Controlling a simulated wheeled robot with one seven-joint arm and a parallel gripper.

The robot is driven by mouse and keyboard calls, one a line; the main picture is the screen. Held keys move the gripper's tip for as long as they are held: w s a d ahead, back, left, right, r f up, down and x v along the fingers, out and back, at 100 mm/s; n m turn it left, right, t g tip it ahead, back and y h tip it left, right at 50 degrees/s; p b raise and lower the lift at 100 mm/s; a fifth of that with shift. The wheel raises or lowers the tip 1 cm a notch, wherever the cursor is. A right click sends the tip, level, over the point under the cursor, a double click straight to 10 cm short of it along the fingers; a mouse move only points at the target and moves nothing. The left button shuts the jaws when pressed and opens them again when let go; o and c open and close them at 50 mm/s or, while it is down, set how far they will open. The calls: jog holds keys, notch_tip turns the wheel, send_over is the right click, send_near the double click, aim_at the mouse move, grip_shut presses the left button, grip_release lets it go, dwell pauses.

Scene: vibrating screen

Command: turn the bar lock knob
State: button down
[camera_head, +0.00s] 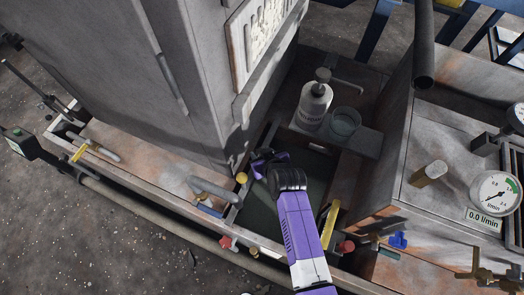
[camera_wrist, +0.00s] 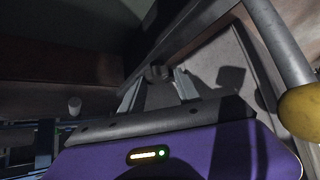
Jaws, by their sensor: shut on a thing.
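My gripper (camera_head: 261,160) is at the lower corner of the tall grey metal box, over the dark sink-like recess. In the wrist view its two fingers (camera_wrist: 158,88) reach forward and close on a small dark knob (camera_wrist: 158,72), which I take for the bar lock knob. The knob is dim and partly covered by the fingertips, so its turn angle cannot be read. In the head view my gripper hides it.
A yellow ball on a grey rod (camera_wrist: 302,110) is close at the right of the wrist view; a yellow ball (camera_head: 241,178) also shows beside my gripper in the head view. A pump bottle (camera_head: 312,105) and a glass beaker (camera_head: 345,122) stand behind. A gauge (camera_head: 494,193) is at right.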

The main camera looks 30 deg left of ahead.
dwell(0.4)
jog(key=c, duration=0.8)
grip_release()
jog(key=shift+c, duration=0.2)
jog(key=shift+r, duration=0.1)
jog(key=p+v, duration=0.2)
jog(key=v, duration=0.5)
jog(key=shift+s+d+r+p, duration=0.15)
jog(key=shift+s+d+p, duration=0.05)
jog(key=shift+s+p, duration=0.1)
